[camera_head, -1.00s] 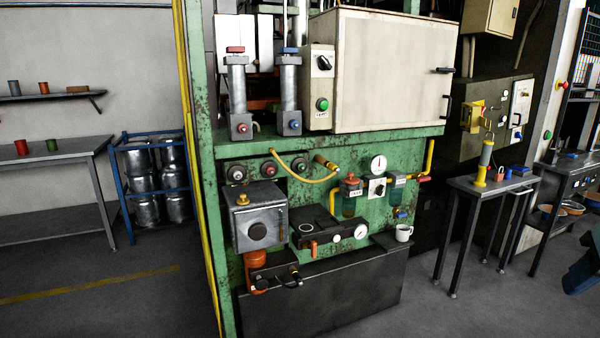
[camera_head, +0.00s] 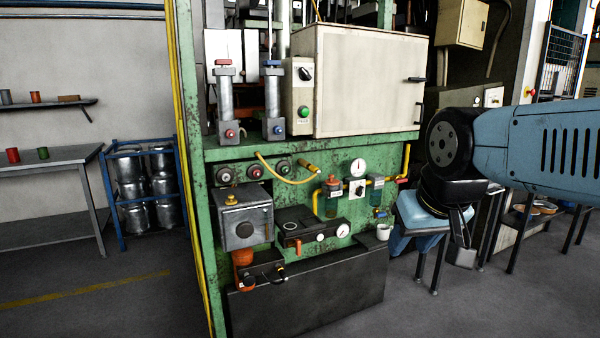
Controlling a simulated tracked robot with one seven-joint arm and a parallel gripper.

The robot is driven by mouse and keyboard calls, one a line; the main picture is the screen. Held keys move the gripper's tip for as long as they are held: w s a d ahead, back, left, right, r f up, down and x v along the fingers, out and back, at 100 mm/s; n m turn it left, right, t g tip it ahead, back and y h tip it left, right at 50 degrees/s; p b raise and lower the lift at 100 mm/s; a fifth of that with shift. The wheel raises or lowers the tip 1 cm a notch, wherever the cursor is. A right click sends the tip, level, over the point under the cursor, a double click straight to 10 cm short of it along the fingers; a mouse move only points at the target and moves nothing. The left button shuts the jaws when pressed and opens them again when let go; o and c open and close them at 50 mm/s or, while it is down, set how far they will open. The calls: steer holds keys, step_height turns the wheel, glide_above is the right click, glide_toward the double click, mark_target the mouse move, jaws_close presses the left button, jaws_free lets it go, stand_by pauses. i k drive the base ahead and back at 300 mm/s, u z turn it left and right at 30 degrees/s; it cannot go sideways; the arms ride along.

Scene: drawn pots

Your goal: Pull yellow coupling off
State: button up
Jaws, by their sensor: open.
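A yellow coupling (camera_head: 309,169) sits on the green panel, at the right end of a curved yellow hose (camera_head: 284,180). The hose runs down and right from the row of ports and bends back up to the coupling. The coupling looks seated against the panel. My gripper (camera_head: 446,238) hangs at the right, below my blue arm, well right of the coupling and apart from it. It is open and seen at an angle, partly hidden by my wrist. I see nothing held in it.
Three round ports (camera_head: 254,171) line the panel left of the coupling. A gauge (camera_head: 358,166), a switch and small filter bowls (camera_head: 332,197) stand to its right. A beige cabinet (camera_head: 365,80) juts out above. A white mug (camera_head: 383,232) stands on the dark ledge below.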

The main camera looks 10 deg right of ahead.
mark_target(311, 168)
steer(key=u, duration=0.1)
steer(key=i, duration=1)
steer(key=z, duration=0.1)
